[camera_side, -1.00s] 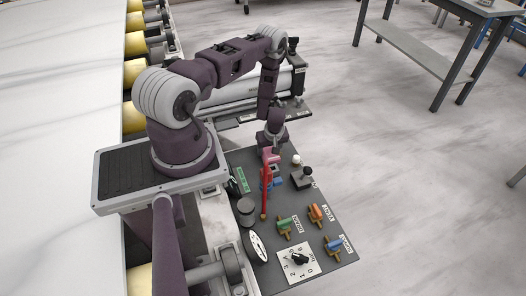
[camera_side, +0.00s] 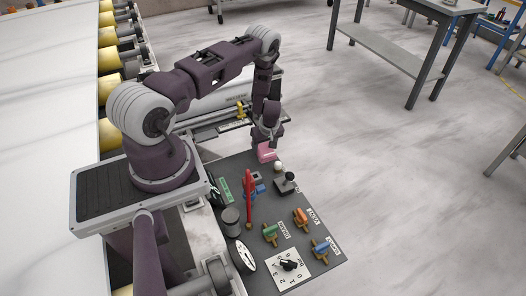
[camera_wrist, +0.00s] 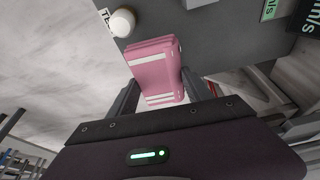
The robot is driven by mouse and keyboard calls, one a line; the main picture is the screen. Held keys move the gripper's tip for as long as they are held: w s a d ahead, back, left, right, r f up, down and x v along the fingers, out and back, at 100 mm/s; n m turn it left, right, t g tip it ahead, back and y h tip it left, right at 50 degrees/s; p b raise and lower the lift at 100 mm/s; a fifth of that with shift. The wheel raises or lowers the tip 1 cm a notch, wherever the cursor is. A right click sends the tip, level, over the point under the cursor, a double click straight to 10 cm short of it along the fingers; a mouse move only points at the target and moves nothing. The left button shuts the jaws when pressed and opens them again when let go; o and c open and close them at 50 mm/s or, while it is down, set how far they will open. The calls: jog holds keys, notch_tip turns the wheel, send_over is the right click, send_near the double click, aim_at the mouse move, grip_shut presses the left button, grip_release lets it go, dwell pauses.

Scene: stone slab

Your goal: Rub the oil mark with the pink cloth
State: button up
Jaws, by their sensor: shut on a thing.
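The pink cloth (camera_side: 266,152) is a folded pad with pale stripes, held in my gripper (camera_side: 267,140) at the far edge of the dark control panel. In the wrist view the cloth (camera_wrist: 155,68) sits between the two fingers, its far end sticking out past them. My gripper is shut on it. The cloth appears raised above the panel, but its exact height is unclear. I cannot make out the oil mark in either view.
The control panel (camera_side: 213,165) carries a red lever (camera_side: 249,187), a white ball knob (camera_side: 278,166), a black-knobbed stick (camera_side: 289,177), coloured switches, a dial (camera_side: 288,265) and a gauge (camera_side: 242,257). The white ball (camera_wrist: 122,23) shows close to the cloth. A white slab (camera_side: 45,150) on rollers lies left; open floor is right.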

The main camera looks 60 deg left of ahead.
jog(key=shift+r, duration=2.1)
